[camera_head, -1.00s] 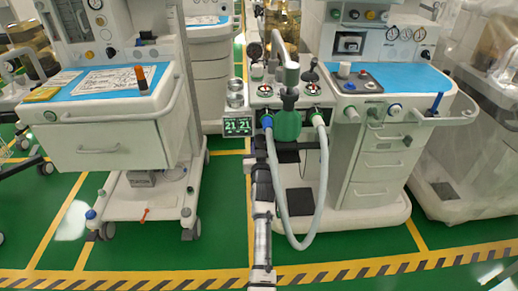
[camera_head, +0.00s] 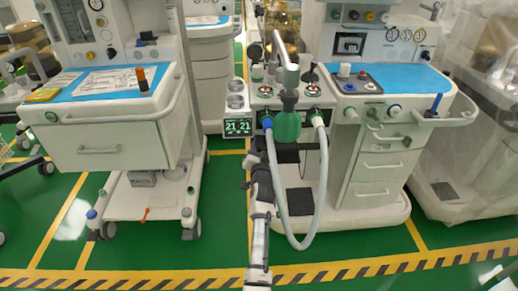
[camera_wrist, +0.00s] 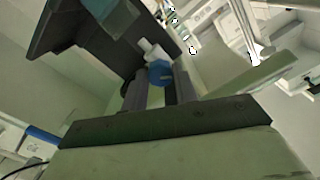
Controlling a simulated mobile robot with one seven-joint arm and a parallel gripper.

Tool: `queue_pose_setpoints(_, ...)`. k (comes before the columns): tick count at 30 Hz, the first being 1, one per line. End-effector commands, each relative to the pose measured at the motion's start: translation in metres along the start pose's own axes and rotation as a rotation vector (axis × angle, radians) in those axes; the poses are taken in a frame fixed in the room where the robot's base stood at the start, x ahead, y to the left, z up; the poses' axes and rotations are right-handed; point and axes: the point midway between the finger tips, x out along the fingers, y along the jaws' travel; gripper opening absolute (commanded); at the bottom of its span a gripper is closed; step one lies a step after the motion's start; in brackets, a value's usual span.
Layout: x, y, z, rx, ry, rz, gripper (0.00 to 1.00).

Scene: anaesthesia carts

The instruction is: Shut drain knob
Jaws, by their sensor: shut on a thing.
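The drain knob (camera_wrist: 159,73) shows in the wrist view as a small blue round knob with a white fitting behind it. It sits between my two dark fingers. My gripper (camera_wrist: 160,84) is shut on it. In the head view my gripper (camera_head: 257,153) is at the left underside of the right-hand cart, below the small display. The knob cannot be made out there, and my arm covers part of that area.
A grey looped hose (camera_head: 322,185) hangs close to the right of my arm. The display (camera_head: 238,127) is just above. A dark plate (camera_wrist: 75,30) is close to the fingers. The left cart (camera_head: 110,150) stands apart, with green floor between.

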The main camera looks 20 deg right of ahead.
Motion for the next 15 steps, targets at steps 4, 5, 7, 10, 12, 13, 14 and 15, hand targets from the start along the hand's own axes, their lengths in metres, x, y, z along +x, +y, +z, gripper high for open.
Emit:
queue_pose_setpoints(4, -0.0001, 0.0002, 0.0004, 0.018, -0.001, 0.0, 0.06)
queue_pose_setpoints(5, -0.0001, 0.0002, 0.0004, 0.019, -0.001, 0.0, 0.06)
queue_pose_setpoints(7, -0.0001, 0.0002, 0.0004, 0.02, -0.001, 0.0, 0.06)
queue_pose_setpoints(10, -0.0002, 0.0002, 0.0005, 0.02, -0.001, 0.0, 0.06)
queue_pose_setpoints(12, -0.0002, 0.0002, 0.0005, 0.019, -0.001, 0.0, 0.06)
queue_pose_setpoints(13, -0.0002, 0.0002, 0.0005, 0.019, -0.001, 0.0, 0.06)
queue_pose_setpoints(14, -0.0002, 0.0002, 0.0004, 0.019, -0.001, 0.0, 0.06)
queue_pose_setpoints(15, -0.0002, 0.0002, 0.0005, 0.019, -0.001, 0.0, 0.31)
